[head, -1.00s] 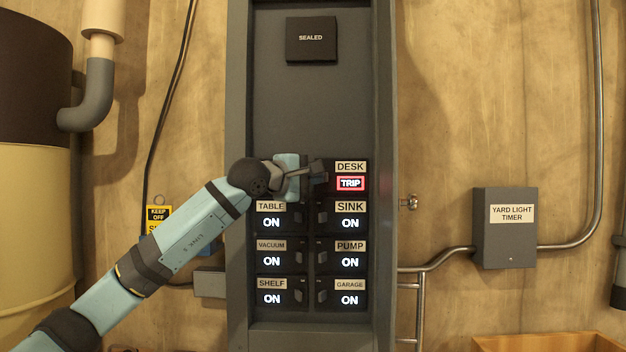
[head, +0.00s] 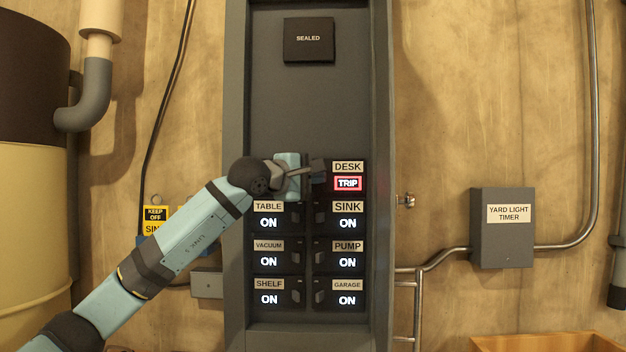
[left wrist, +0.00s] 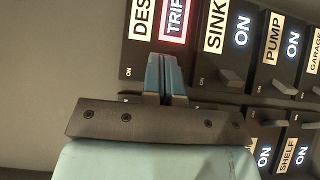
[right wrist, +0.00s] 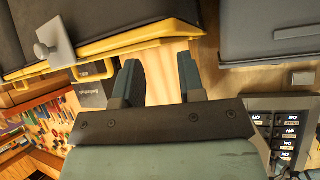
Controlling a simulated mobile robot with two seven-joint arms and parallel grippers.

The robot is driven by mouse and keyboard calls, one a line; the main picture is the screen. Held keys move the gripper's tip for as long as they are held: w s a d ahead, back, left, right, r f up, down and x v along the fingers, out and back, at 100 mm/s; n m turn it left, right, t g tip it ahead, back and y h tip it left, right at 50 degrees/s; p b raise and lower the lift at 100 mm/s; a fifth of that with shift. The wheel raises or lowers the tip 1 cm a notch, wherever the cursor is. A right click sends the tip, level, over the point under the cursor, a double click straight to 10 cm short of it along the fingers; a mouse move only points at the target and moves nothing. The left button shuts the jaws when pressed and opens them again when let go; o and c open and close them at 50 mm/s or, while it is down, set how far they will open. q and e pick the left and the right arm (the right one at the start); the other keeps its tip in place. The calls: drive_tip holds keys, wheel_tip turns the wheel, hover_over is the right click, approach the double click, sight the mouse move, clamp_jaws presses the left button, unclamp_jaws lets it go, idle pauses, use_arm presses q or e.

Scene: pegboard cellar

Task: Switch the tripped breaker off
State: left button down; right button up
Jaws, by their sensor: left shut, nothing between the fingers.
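The DESK breaker (head: 348,183) shows a red lit TRIP display at the top of the right column in the grey panel. It also shows in the left wrist view (left wrist: 175,20). My left gripper (head: 318,170) is at the left side of this breaker, where its switch lever would be. In the left wrist view its fingers (left wrist: 165,72) are shut together, with nothing between them, at the lower edge of the DESK breaker. They hide the DESK lever, so I cannot tell its position or contact. My right gripper (right wrist: 160,78) is open and empty, away from the panel.
The SINK (head: 348,222), PUMP (head: 348,261) and GARAGE (head: 348,299) breakers below read ON. TABLE (head: 268,222), VACUUM (head: 268,261) and SHELF (head: 268,299) on the left also read ON. A SEALED cover (head: 309,40) is above. A timer box (head: 502,240) hangs right.

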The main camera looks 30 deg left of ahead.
use_arm(q)
drive_tip(key=shift+w+d+b, duration=0.25)
drive_tip(key=shift+d+b, duration=0.15)
drive_tip(key=shift+d, duration=0.35)
use_arm(e)
drive_tip(key=shift+w+f, duration=0.1)
drive_tip(key=shift+f, duration=0.2)
use_arm(q)
drive_tip(key=shift+s, duration=0.1)
